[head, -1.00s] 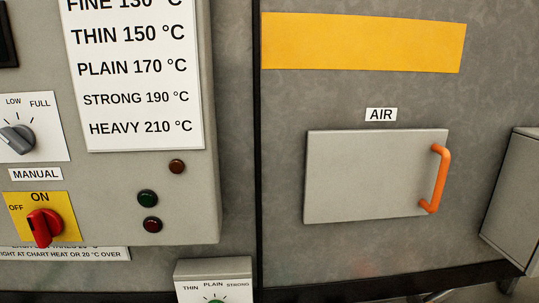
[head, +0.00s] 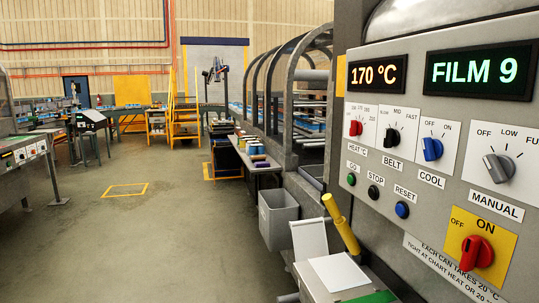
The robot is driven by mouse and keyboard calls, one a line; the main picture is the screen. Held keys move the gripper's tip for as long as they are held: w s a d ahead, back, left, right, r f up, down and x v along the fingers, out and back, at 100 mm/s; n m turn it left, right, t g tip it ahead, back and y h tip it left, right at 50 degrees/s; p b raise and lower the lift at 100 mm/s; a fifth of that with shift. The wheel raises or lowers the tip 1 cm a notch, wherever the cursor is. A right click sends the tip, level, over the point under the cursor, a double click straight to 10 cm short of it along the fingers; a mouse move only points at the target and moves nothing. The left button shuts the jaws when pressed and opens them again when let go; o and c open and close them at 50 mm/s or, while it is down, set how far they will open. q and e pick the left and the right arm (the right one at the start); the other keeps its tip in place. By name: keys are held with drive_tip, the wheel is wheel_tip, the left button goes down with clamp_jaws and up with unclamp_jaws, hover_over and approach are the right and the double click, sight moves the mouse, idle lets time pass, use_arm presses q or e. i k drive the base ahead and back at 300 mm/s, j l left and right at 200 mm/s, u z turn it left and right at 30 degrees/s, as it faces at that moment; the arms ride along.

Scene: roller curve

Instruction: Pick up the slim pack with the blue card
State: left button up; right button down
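I cannot make out a slim pack with a blue card in the head view. Several small coloured packs or stacks (head: 255,150), some yellow, dark and blue, lie on a side table beside the machine. They are too small to tell apart. Neither of my grippers shows in this view.
A control panel (head: 440,130) fills the right, reading 170 °C and FILM 9. Below it are a yellow bar (head: 341,223), a white plate (head: 338,272) and a grey bin (head: 278,218). Yellow steps (head: 180,122) stand farther back. The floor (head: 140,235) at left centre is open.

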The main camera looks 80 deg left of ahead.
sight(254, 149)
drive_tip(key=u, duration=2.6)
drive_tip(key=i+j+u, duration=0.1)
drive_tip(key=i+u, duration=0.4)
drive_tip(key=i, duration=3.5)
drive_tip(key=i+z, duration=0.4)
drive_tip(key=i+j+z, duration=0.35)
drive_tip(key=i, duration=0.2)
drive_tip(key=i+j+z, duration=0.75)
drive_tip(key=i, duration=0.1)
